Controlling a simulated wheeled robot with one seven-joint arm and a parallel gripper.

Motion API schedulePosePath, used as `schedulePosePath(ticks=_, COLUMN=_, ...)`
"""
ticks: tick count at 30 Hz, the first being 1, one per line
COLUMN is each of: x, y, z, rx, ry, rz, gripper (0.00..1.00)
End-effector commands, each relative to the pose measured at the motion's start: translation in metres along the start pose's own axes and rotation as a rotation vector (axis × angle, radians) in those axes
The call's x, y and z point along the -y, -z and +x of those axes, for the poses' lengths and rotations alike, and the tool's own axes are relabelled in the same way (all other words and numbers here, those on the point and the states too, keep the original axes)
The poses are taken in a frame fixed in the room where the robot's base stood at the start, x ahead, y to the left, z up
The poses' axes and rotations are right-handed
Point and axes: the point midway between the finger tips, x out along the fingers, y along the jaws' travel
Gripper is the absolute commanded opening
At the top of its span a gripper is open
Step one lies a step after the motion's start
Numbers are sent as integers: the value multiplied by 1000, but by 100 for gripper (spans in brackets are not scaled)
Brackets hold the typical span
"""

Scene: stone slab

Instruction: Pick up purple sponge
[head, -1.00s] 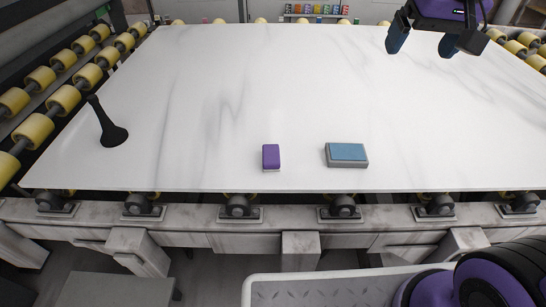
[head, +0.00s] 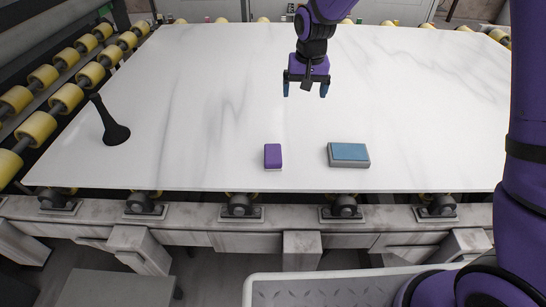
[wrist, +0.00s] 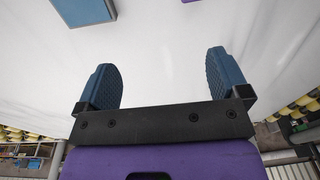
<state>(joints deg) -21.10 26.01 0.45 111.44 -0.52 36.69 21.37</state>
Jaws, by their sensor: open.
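The purple sponge (head: 273,156) lies on the white stone slab (head: 210,110) near its front edge, in the head view. My gripper (head: 305,92) is open and empty above the slab, farther back and a little to the right of the sponge. In the wrist view my gripper (wrist: 165,85) shows two blue fingertips spread wide with only white slab between them. A small piece of a purple thing, likely the sponge, shows at the top edge of the wrist view (wrist: 190,1).
A grey block with a blue top (head: 348,154) lies right of the sponge; part of it shows in the wrist view (wrist: 84,9). A black tool (head: 110,125) stands on the slab's left side. Yellow rollers (head: 35,130) line the left. A light tray (head: 320,290) is in front, below the slab.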

Motion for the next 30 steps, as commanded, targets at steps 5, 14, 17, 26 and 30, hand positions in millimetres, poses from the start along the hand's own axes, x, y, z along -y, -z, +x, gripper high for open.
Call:
schedulePosePath(ticks=5, x=31, y=8, z=64, rx=44, ry=-13, rz=-3, gripper=94)
schedulePosePath(ticks=14, x=65, y=6, z=145, rx=88, ry=-31, rz=-3, gripper=94)
schedulePosePath(ticks=17, x=70, y=5, z=158, rx=94, ry=-34, rz=-2, gripper=94)
schedulePosePath(ticks=26, x=72, y=2, z=186, rx=98, ry=-36, rz=-2, gripper=94)
schedulePosePath(ticks=30, x=71, y=0, z=207, rx=99, ry=-36, rz=-2, gripper=94)
